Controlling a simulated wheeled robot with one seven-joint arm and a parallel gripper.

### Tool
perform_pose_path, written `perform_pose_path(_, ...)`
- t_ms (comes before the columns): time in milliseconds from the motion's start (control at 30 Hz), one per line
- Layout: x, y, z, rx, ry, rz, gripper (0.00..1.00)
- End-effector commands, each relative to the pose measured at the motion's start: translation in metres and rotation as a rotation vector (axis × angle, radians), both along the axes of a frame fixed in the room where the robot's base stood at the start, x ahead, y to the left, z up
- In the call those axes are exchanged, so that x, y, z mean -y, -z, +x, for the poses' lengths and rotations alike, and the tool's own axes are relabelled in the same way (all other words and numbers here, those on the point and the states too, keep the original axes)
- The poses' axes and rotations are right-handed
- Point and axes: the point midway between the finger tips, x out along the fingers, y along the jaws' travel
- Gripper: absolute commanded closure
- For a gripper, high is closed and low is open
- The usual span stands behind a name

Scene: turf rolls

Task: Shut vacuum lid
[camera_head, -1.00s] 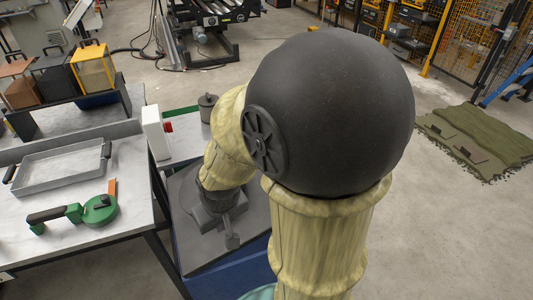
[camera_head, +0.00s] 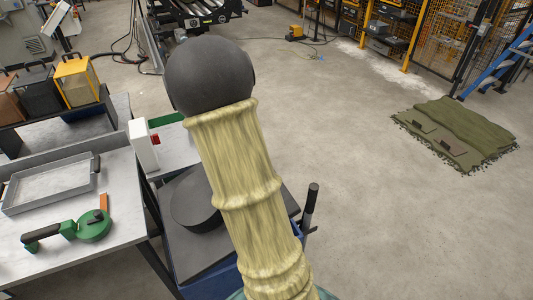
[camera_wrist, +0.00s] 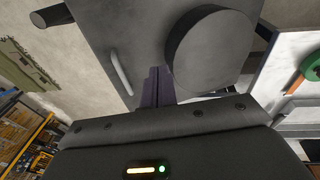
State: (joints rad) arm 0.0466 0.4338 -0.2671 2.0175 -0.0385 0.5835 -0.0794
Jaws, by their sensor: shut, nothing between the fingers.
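A blue-bodied machine (camera_head: 220,285) stands in the lower middle of the head view, partly behind my arm. Its flat grey top (camera_head: 180,252) carries a dark round drum (camera_head: 196,205). The wrist view shows the same grey top (camera_wrist: 140,30), the drum (camera_wrist: 210,50) and a pale bar handle (camera_wrist: 120,72). I cannot tell whether this top is the vacuum lid, or whether it is fully down. My gripper (camera_wrist: 160,85) is shut and empty, pointing at the top between handle and drum; contact is unclear. My arm hides it in the head view.
A black upright handle (camera_head: 311,200) rises at the machine's right side. A workbench (camera_head: 120,225) at left holds a shallow tray (camera_head: 50,185) and a green tool (camera_head: 90,226). A white box (camera_head: 143,147) with a red button stands behind. Open floor lies right, before turf (camera_head: 455,130).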

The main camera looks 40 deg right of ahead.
Motion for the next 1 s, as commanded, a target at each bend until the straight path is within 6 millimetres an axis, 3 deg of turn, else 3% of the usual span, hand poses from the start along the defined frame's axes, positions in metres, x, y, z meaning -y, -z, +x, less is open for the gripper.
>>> perform_pose_path(33, 0.023, -0.009, 0.013, -0.023, 0.020, -0.029, 1.00)
perform_pose_path(200, 0.091, -0.016, 0.042, -0.097, 0.066, -0.131, 1.00)
perform_pose_path(333, 0.123, -0.018, 0.053, -0.136, 0.077, -0.184, 1.00)
perform_pose_path(467, 0.133, -0.018, 0.056, -0.149, 0.082, -0.203, 1.00)
perform_pose_path(800, 0.133, -0.016, 0.055, -0.148, 0.082, -0.202, 1.00)
perform_pose_path(1000, 0.140, -0.001, 0.053, -0.151, 0.083, -0.202, 1.00)
